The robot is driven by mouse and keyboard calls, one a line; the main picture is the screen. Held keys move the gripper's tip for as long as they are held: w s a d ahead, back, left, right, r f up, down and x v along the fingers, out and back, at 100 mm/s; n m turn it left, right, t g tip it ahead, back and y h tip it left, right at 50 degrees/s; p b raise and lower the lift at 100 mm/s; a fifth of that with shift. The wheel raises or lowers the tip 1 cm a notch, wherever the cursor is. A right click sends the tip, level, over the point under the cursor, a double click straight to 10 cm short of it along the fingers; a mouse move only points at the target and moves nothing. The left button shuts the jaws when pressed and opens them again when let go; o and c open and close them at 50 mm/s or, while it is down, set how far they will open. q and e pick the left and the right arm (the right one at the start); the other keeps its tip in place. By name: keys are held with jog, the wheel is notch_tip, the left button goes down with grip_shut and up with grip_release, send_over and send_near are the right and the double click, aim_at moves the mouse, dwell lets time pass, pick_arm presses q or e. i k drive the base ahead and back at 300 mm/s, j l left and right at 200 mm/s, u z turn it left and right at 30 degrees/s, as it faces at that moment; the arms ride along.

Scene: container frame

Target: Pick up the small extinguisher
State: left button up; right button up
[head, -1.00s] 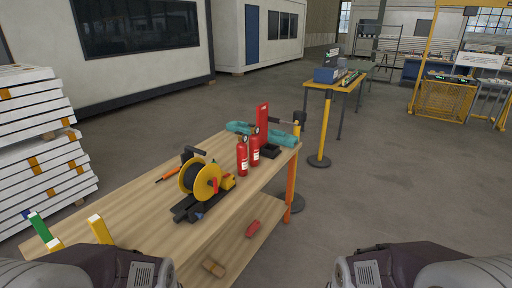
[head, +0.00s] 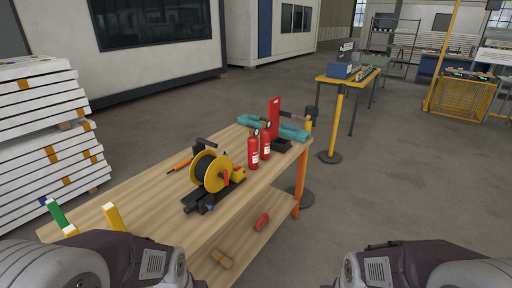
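Two red fire extinguishers stand upright side by side on the wooden workbench (head: 140,200). The nearer, left extinguisher (head: 253,152) has a black top and a pale label. The other extinguisher (head: 266,142) stands just behind it to the right and looks slightly smaller, though distance may explain this. No gripper touches either one.
A red item (head: 262,221) lies on the lower shelf. Floor to the right is clear.

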aim_at(265, 132)
jog(key=i+l+u, duration=0.2)
jog(key=i, duration=0.3)
jog(key=i+l+u, duration=0.25)
jog(key=i, duration=0.3)
jog(key=i+l+u, duration=0.2)
jog(key=i, duration=0.3)
